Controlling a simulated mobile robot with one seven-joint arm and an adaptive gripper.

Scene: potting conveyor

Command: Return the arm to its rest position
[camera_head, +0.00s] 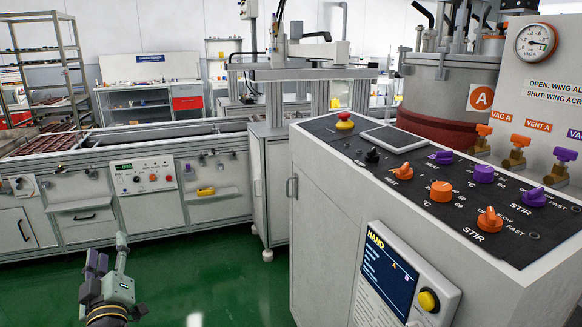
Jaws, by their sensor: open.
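My gripper (110,257) shows at the lower left in the head view, at the end of my arm, which enters from the bottom edge. It points up and away over the green floor, in front of the conveyor bench. The jaws are open and I see nothing held between them. Most of my arm is out of the picture.
A control cabinet (323,222) with coloured knobs, a red stop button (344,121) and a HAND panel (388,268) fills the right side. A long conveyor bench (150,212) stands behind my gripper. The green floor (222,285) between them is clear.

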